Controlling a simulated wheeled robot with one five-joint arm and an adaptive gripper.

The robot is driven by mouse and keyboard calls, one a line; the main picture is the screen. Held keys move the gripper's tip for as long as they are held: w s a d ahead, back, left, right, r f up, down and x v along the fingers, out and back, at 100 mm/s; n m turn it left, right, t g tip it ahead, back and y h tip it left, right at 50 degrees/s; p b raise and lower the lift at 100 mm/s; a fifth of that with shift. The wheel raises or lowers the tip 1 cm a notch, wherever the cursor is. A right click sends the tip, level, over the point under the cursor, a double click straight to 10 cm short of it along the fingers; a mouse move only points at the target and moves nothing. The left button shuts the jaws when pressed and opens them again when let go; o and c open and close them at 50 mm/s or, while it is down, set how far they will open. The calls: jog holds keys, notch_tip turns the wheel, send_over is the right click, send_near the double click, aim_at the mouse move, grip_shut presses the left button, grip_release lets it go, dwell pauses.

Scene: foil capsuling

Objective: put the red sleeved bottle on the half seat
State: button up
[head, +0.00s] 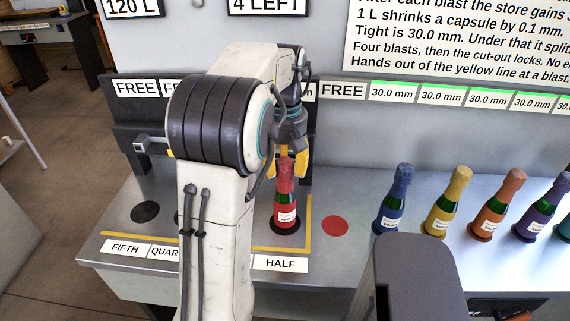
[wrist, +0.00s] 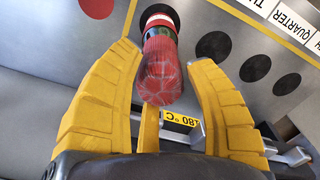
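The red sleeved bottle (head: 286,198) stands upright on a dark round seat (head: 284,227) behind the HALF label (head: 281,263) in the head view. In the wrist view the bottle (wrist: 161,68) shows its red sleeve top towards me, with its base on the dark seat (wrist: 172,14). My gripper (head: 292,165) is at the bottle's top, partly hidden by my arm. In the wrist view my gripper (wrist: 163,58) is open, with yellow fingers on both sides of the sleeve and visible gaps between.
A red disc (head: 334,226) lies right of the seat. Blue (head: 391,200), yellow (head: 448,202) and orange (head: 497,205) sleeved bottles stand further right, with others beyond. A yellow line (head: 308,225) borders the seats. A heater-like bar marked 180 °C (wrist: 180,119) is behind.

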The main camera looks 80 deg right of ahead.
notch_tip(320, 180, up, 12)
jog(key=shift+w+r+p, duration=0.1)
jog(key=shift+r+p, duration=0.05)
jog(key=shift+p, duration=1.05)
jog(key=w+a+f+n+t+h, duration=0.1)
jog(key=w+a+n, duration=0.1)
jog(key=w+a, duration=0.75)
jog(key=w+a+n+h, duration=0.1)
jog(key=w+a+n, duration=0.2)
jog(key=w+a, duration=0.7)
jog(key=a+f+n+t, duration=0.1)
jog(key=a+f, duration=0.2)
jog(key=a, duration=0.3)
jog(key=a+f+n+t+y, duration=0.1)
jog(key=a+f+n, duration=0.1)
jog(key=a, duration=0.5)
jog(key=w+a+f+n+t+y, duration=0.1)
jog(key=a+f, duration=0.3)
jog(key=a, duration=0.3)
jog(key=shift+a+f+n+t, duration=0.15)
jog(key=shift+a+n+t, duration=0.05)
jog(key=shift+n+t, duration=0.1)
